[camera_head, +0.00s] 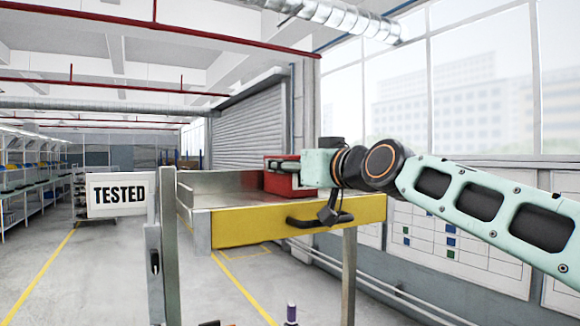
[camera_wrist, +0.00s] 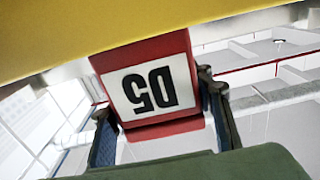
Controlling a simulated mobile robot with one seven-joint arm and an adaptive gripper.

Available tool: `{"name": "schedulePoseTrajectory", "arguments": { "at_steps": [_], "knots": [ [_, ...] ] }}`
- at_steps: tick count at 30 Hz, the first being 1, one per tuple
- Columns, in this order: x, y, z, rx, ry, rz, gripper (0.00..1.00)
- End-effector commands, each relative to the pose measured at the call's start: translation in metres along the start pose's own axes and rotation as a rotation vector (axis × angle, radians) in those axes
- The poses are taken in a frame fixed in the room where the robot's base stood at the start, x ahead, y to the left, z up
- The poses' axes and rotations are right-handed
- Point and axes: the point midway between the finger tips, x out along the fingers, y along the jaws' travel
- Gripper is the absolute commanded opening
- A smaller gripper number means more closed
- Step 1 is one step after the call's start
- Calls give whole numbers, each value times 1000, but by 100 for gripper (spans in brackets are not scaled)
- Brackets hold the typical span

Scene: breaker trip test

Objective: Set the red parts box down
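The red parts box (camera_head: 283,182) is at the right end of a metal tray-like shelf (camera_head: 226,188) with a yellow front (camera_head: 285,222) in the head view. My gripper (camera_head: 284,165) reaches it from the right. In the wrist view the box (camera_wrist: 160,127) shows a white label reading "D5", upside down. My gripper's fingers (camera_wrist: 158,100) stand on both sides of the box and appear shut on it. The box's underside is hidden, so I cannot tell whether it touches the shelf. The yellow front (camera_wrist: 50,25) covers part of the box in the wrist view.
A white "TESTED" sign (camera_head: 118,194) stands left of the shelf beside a metal post (camera_head: 168,250). The shelf's left part looks clear. A wall with posted sheets (camera_head: 440,240) is at the right.

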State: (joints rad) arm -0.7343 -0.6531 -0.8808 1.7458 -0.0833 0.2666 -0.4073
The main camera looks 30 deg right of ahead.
Motion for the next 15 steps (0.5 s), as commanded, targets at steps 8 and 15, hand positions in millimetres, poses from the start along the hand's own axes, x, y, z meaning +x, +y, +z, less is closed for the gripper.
{"name": "schedulePoseTrajectory", "arguments": {
  "at_steps": [8, 15],
  "knots": [
    [0, 0, 0, 0, -1, 0, 65],
    [0, 0, -4, 0, -1, 0, 65]
  ]
}}
